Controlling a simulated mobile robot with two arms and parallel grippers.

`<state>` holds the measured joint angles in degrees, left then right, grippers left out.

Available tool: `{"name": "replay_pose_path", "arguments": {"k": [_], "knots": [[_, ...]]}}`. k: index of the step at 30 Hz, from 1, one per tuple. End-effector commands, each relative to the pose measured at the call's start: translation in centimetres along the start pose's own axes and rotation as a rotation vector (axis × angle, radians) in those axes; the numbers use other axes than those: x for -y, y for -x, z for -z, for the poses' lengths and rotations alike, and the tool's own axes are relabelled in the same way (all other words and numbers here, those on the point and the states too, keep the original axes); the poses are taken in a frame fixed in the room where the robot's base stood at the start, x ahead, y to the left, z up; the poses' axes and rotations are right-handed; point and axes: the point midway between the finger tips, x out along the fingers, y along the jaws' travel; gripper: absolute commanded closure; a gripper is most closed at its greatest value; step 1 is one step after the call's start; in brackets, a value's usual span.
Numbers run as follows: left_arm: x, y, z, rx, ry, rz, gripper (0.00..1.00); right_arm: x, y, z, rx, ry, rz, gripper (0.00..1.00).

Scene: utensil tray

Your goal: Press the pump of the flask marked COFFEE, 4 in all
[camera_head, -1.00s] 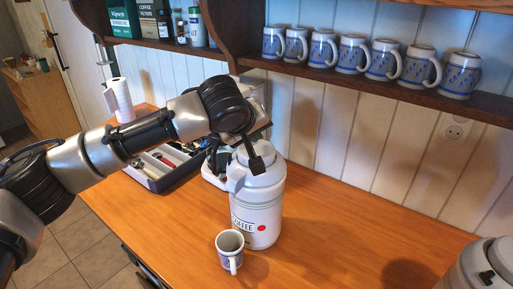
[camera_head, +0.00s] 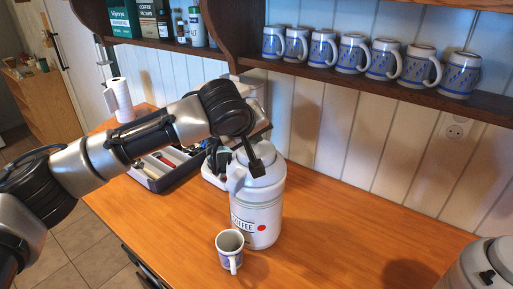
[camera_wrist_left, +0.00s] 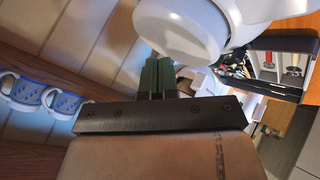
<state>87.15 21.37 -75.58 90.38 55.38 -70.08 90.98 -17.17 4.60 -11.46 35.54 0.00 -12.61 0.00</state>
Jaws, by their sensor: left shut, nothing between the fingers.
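The white flask marked COFFEE (camera_head: 262,212) stands upright on the wooden counter. Its label and a red dot face the front. My left gripper (camera_head: 257,170) comes in from the left and is over the flask's top, its dark fingers pointing down. The fingers are shut and empty. In the left wrist view the shut fingers (camera_wrist_left: 158,76) are close to the flask's round white top (camera_wrist_left: 185,28). I cannot tell whether the tips touch the pump. A mug (camera_head: 230,250) stands on the counter in front of the flask. My right gripper is not in view.
A utensil tray (camera_head: 160,183) lies behind my left arm. A paper roll (camera_head: 119,100) stands at the back left. Several blue-patterned mugs (camera_head: 351,54) line the wall shelf. A pale rounded shape (camera_head: 465,268) is cut off at lower right. The counter between is clear.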

Motion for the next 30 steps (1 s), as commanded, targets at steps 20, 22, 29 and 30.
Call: {"name": "replay_pose_path", "arguments": {"k": [20,22,29,30], "knots": [[0.22,-0.33,-0.26,0.000,-0.001,-0.001,1.00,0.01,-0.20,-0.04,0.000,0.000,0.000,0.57],[0.27,-0.39,-0.31,0.000,-0.001,-0.001,1.00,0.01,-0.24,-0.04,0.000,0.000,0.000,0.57],[0.43,-0.61,-0.48,0.000,-0.001,0.000,1.00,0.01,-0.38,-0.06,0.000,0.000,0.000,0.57],[0.45,-0.65,-0.51,0.001,-0.001,0.000,1.00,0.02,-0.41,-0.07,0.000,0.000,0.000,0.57]]}}
